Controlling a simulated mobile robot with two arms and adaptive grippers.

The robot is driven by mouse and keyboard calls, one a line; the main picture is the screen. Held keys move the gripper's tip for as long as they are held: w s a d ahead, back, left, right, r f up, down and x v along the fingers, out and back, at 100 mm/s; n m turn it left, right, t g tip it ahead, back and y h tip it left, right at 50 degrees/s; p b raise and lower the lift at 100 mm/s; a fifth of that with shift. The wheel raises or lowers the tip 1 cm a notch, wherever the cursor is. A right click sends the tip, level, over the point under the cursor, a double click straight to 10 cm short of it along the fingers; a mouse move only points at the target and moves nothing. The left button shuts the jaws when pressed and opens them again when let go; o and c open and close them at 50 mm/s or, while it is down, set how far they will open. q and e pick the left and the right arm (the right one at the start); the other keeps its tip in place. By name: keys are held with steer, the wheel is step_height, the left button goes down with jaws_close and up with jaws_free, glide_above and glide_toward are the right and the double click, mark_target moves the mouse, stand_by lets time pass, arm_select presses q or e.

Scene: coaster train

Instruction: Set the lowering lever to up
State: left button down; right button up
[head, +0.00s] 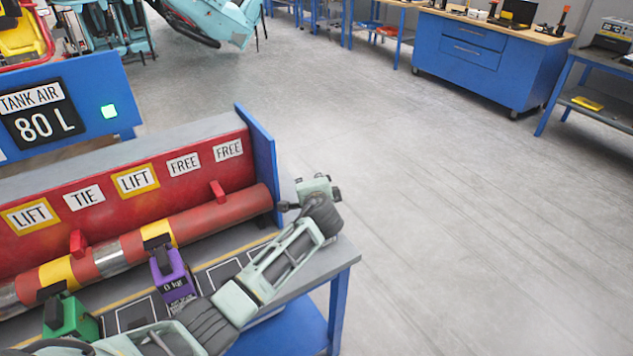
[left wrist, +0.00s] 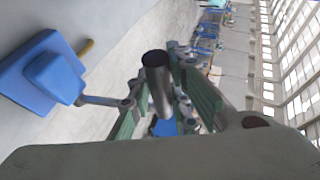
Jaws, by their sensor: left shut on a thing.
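My left gripper (head: 303,194) is at the right end of the red rack, beside its blue end panel (head: 262,160). In the left wrist view, a dark round handle (left wrist: 157,83) stands between the green fingers of this gripper, and the fingers are shut on it. It looks like the grip of the lowering lever. The lever's base and its up or down marks do not show clearly. In the head view the handle is mostly hidden by the gripper and wrist. My right gripper is in neither view.
The rack holds a red roller (head: 215,215) under LIFT, TIE and FREE labels. A purple weight (head: 172,277) and a green weight (head: 72,320) stand on the bench before it. A TANK AIR sign (head: 38,113) reads 80 L. The floor at right is clear.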

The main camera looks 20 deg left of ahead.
arm_select(q)
steer(key=shift+w+a+f, duration=0.3)
steer(key=shift+w+a, duration=0.3)
steer(key=shift+a, duration=0.25)
steer(key=c, duration=1.6)
jaws_free()
steer(key=v, duration=1.2)
steer(key=shift+w, duration=0.1)
